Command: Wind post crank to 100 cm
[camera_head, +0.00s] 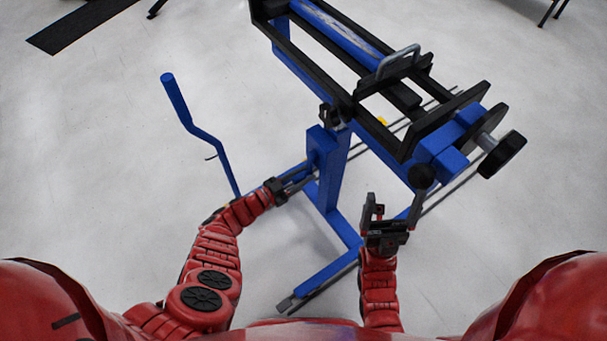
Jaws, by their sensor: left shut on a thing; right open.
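A blue stand with an upright post (335,180) is in the middle of the head view. My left gripper (303,175) is at the left side of this post, just below its blue block (322,142). It is shut on a small part there, seemingly the post crank, which the fingers mostly hide. No height reading can be made out. My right gripper (375,212) is open and empty, right of the post.
The stand carries a black and blue frame (375,130) with a black end knob (503,155) and a grey handle (399,58). A bent blue bar (190,120) rises at the left. A blue foot (325,272) reaches towards me. The grey floor (90,180) is clear at the left.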

